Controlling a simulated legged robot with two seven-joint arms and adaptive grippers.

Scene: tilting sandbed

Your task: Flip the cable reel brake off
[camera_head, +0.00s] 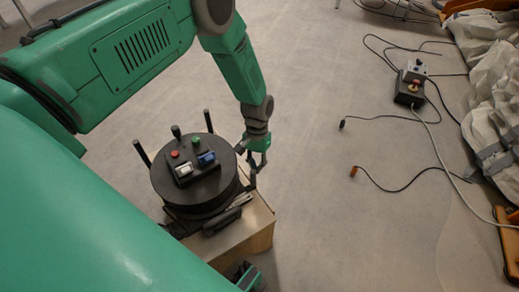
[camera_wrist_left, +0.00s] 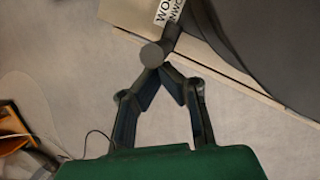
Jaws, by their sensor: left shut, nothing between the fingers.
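The cable reel (camera_head: 205,178) is a black drum with upright posts, standing on a pale wooden box. Its top carries a small panel (camera_head: 190,165) with red, green, white and blue controls. A dark lever with a round end (camera_wrist_left: 152,55) sticks out from the reel's side in the left wrist view; I take it as the brake lever. My left gripper (camera_head: 253,172) is at the reel's right side, pointing down. In the left wrist view its fingertips (camera_wrist_left: 161,70) are together, right by the lever's round end. Whether they touch it is unclear.
The wooden box (camera_head: 258,232) has a label (camera_wrist_left: 168,12) on it. A control box with a red button (camera_head: 408,92) and loose cables lie on the floor to the right. Grey sheeting (camera_head: 495,100) lies at the far right. The middle floor is mostly clear.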

